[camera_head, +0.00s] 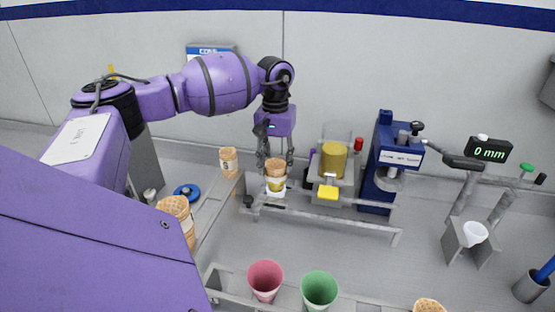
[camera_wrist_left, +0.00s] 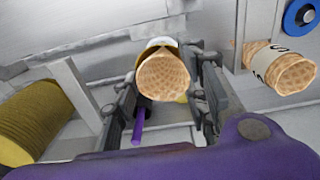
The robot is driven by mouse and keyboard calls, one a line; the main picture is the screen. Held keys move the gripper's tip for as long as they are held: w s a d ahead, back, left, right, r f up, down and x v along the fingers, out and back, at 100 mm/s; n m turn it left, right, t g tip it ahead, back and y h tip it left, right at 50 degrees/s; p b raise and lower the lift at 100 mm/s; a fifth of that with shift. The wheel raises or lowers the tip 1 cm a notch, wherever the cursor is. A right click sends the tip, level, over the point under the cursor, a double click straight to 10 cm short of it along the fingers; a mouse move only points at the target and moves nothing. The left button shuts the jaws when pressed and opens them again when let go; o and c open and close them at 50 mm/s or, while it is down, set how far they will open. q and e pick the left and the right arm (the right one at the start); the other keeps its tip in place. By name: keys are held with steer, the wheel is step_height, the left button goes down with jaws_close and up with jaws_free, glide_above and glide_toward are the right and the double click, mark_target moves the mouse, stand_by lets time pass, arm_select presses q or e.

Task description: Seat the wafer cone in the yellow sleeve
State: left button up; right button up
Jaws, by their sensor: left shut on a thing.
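The wafer cone (camera_head: 275,167) is between the fingers of my left gripper (camera_head: 275,158), which is shut on it. A yellow and white edge shows behind the cone in the left wrist view (camera_wrist_left: 155,44). I cannot tell how deep the cone sits in the sleeve. My right gripper is not in view.
A yellow ribbed cylinder (camera_head: 333,161) stands in a holder right of the gripper, beside a blue press (camera_head: 384,165). A banded cone (camera_head: 229,161) stands to the left. Pink (camera_head: 265,280) and green (camera_head: 319,290) cups stand in front. A display (camera_head: 488,150) reads 0 mm.

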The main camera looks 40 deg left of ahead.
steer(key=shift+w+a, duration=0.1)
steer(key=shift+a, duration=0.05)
arm_select(q)
steer(key=o, duration=0.8)
steer(key=shift+r, duration=0.15)
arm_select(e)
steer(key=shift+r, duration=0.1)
arm_select(q)
steer(key=shift+r+p, duration=0.5)
steer(key=shift+r, duration=1.9)
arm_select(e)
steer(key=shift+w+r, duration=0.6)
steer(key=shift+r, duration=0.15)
